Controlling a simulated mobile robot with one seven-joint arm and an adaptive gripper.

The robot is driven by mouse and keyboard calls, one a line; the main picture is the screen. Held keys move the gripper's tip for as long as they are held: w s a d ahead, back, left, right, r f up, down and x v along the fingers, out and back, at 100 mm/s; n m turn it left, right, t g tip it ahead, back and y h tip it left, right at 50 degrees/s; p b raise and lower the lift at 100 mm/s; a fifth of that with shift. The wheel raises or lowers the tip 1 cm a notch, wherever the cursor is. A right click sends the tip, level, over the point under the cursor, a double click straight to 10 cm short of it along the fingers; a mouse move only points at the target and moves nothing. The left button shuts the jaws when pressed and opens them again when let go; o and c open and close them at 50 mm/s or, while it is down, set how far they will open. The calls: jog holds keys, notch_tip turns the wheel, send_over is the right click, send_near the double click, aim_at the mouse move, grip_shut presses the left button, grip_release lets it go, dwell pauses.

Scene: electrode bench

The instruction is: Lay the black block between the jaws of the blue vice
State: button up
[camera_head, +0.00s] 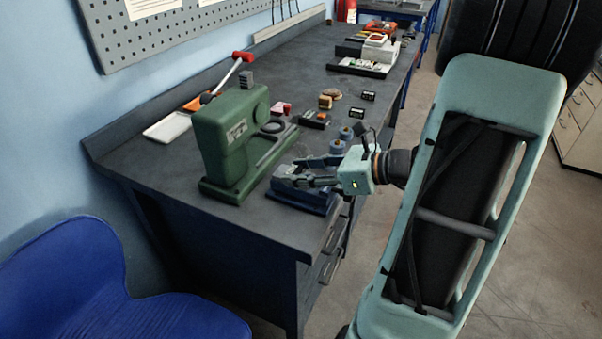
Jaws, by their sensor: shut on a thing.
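The blue vice (308,198) stands near the front right edge of the dark bench, just right of the green machine. My gripper (289,174) reaches in from the right, with its fingers low over the vice's top. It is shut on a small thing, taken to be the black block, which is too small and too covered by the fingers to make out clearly. I cannot tell whether the block touches the vice jaws. The fingers hide part of the vice's top.
The green machine (228,145) stands close on the left of the vice. Blue-grey round parts (338,147) and small black-and-tan items lie behind my gripper. A white tray (167,127) is at the bench's left. A blue chair (75,280) stands in front.

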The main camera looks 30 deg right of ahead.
jog(key=shift+f, duration=0.15)
jog(key=o, duration=1.4)
jog(key=shift+s+d+r, duration=0.15)
jog(key=shift+d+r, duration=0.05)
jog(key=shift+r, duration=0.15)
jog(key=p+v, duration=0.1)
jog(key=v, duration=1)
jog(key=shift+s+d, duration=0.15)
jog(key=shift+s, duration=0.1)
